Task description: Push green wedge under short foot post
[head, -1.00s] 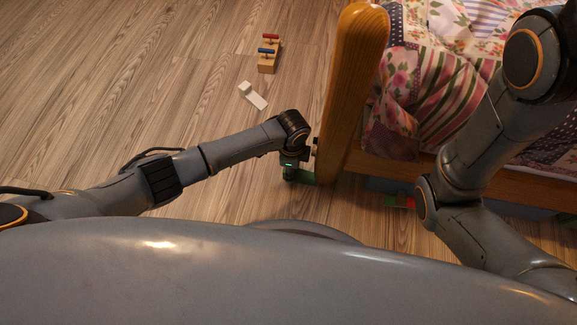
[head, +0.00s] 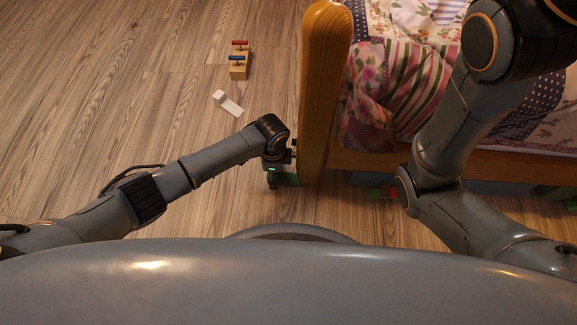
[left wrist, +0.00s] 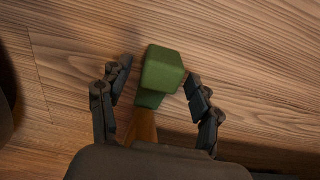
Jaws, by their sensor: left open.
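The green wedge (left wrist: 163,70) lies on the wooden floor between the two spread fingers of my left gripper (left wrist: 158,72) in the left wrist view. An orange-brown wooden part (left wrist: 143,125), which looks like the foot post, shows just below the wedge. In the head view my left gripper (head: 272,181) is low beside the base of the bed's wooden foot post (head: 325,95).
A white block (head: 228,103) and a wooden toy with red and blue handles (head: 239,62) lie on the floor. The bed with a patchwork cover (head: 400,70) fills the right. A red and green item (head: 384,193) lies under its rail. The left floor is clear.

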